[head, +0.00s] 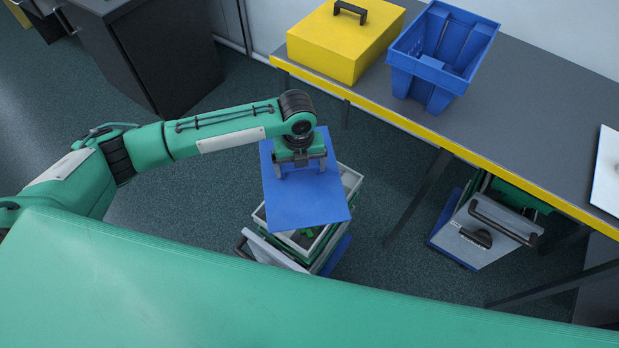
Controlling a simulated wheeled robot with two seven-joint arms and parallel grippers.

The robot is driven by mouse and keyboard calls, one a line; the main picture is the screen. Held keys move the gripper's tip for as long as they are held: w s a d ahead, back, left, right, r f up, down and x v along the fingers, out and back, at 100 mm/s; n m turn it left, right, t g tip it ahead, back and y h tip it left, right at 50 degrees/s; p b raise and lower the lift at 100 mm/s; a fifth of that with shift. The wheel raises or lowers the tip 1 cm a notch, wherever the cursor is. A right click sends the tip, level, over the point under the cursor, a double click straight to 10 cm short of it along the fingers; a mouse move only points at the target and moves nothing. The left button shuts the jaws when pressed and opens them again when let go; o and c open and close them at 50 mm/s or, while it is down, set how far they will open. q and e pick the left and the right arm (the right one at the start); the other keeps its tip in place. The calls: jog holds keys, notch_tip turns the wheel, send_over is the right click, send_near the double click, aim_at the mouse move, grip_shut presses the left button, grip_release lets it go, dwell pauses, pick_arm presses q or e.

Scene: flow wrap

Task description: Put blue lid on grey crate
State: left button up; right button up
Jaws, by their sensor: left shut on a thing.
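The blue lid (308,205) is a flat panel held in my left gripper (300,165), which is shut on it near its far edge. The lid is above the grey crate (352,180) and hides much of its opening. The lid looks turned relative to the crate, and crate rim shows at the right and the lower left. I cannot tell whether the lid touches the rim. Green things (303,234) show inside the crate below the lid's near edge. My right gripper is not in view.
A grey table with a yellow edge (420,130) is at the right, bearing a yellow box (335,45) and a blue bin (425,70). A grey case (480,235) stands under it. A dark cabinet (150,50) is at the back left. Floor is clear left of the crate.

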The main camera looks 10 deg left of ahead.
aim_at(310, 172)
pick_arm(q)
jog(key=f+m, duration=0.1)
jog(key=m, duration=0.1)
jog(key=d+f+m+b, duration=0.1)
jog(key=f+m, duration=0.1)
jog(key=d+f+m, duration=0.1)
jog(key=m, duration=0.1)
jog(key=shift+w+f+m, duration=0.35)
jog(key=shift+w+m, duration=0.05)
jog(key=shift+w+d+f+m+b, duration=0.1)
jog(key=shift+f+m+b, duration=0.3)
jog(key=shift+m, duration=0.4)
jog(key=shift+f+m, duration=0.3)
jog(key=shift+f+b, duration=0.25)
jog(key=shift+b, duration=0.25)
jog(key=shift+f+b, duration=2.1)
jog(key=shift+f, duration=0.7)
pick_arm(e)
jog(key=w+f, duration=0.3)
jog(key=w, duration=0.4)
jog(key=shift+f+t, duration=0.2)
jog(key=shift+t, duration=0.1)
pick_arm(q)
jog(key=o, duration=0.8)
jog(key=shift+o, duration=0.2)
jog(key=shift+r, duration=0.1)
